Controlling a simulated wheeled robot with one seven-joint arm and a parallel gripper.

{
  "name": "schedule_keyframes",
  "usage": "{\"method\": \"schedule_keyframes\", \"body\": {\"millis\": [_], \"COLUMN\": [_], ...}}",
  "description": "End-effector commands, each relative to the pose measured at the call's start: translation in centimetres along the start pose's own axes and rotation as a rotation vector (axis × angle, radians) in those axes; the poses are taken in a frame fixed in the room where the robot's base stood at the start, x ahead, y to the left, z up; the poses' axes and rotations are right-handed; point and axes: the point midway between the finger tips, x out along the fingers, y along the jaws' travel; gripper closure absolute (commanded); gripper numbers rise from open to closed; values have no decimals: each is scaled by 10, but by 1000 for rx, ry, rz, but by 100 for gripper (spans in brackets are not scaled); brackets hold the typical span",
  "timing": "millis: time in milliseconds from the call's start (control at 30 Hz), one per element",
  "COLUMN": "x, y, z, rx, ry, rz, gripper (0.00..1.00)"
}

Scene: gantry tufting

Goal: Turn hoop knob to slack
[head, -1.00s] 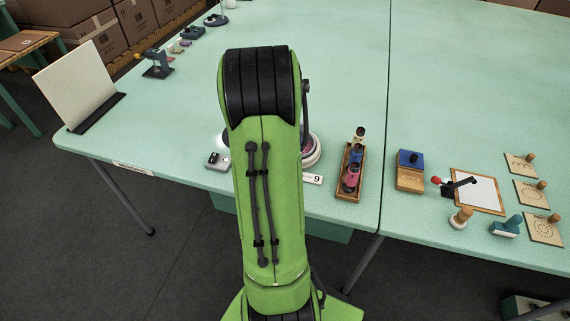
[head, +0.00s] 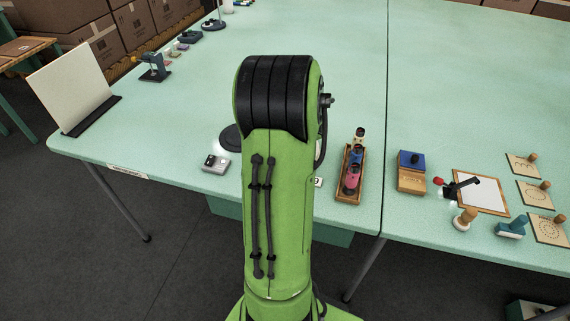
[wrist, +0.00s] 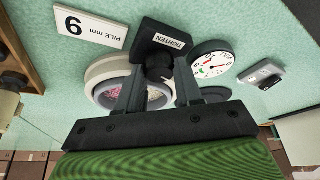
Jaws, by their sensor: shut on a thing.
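A white card reading PILE mm 9 (wrist: 90,27) and a small grey device (wrist: 265,74) flank the hoop. In the head view a wooden tray of spools (head: 342,189) stands close right of my arm. Stamps and a clipboard (head: 481,191) lie farther right.

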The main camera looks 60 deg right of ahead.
Motion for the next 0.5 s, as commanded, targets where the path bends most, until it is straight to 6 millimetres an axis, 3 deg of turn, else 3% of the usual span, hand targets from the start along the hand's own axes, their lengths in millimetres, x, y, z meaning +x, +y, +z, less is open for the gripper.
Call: {"method": "schedule_keyframes", "body": {"millis": [467,500], "x": [0,0], "y": [0,0], "z": [0,0], "rx": [-12,-12], "ry": [0,0], "rz": [-5,-5], "gripper": [95,60]}}
